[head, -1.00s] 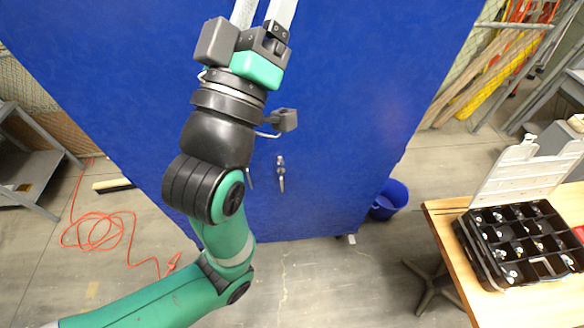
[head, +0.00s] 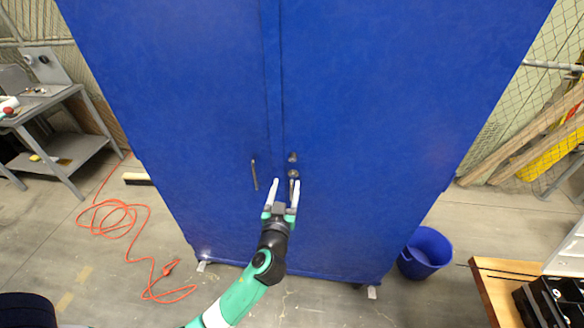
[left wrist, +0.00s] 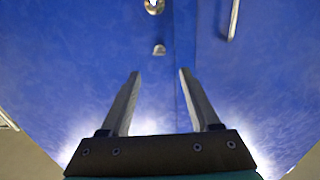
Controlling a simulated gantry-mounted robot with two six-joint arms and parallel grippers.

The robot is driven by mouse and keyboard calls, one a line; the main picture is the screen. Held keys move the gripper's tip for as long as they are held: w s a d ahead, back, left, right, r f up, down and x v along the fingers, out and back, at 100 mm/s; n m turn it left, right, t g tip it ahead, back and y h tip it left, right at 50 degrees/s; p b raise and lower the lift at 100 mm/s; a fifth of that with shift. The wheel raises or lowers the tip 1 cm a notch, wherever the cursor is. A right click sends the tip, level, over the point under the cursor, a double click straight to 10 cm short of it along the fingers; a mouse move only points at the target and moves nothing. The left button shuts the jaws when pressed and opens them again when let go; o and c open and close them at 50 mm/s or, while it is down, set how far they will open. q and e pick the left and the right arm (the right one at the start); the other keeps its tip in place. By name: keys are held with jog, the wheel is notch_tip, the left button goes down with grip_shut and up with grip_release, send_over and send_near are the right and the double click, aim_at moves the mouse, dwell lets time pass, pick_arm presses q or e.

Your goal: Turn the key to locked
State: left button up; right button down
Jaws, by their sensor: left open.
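A blue cabinet (head: 370,120) with two doors stands in front of me. On its right door a small metal piece (head: 292,157), apparently the key in its lock, sits above a metal handle (head: 293,174). In the left wrist view the small piece (left wrist: 159,49) lies beyond the fingertips and the handle's round mount (left wrist: 154,6) is at the top edge. The key's turn angle cannot be made out. My left gripper (head: 286,186) is open and empty, close to the handle in the head view; the wrist view (left wrist: 160,72) shows nothing between its fingers. My right gripper is not in view.
A bar handle (head: 254,174) is on the left door; it shows at right in the wrist view (left wrist: 234,18). A blue bucket (head: 425,252) stands right of the cabinet. An orange cord (head: 118,208) lies on the floor at left. A wooden table (head: 496,285) is at lower right.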

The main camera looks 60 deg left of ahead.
aim_at(292, 159)
pick_arm(q)
jog(key=x, duration=0.9)
jog(key=shift+w+a, duration=0.25)
jog(key=shift+a, duration=0.05)
grip_shut()
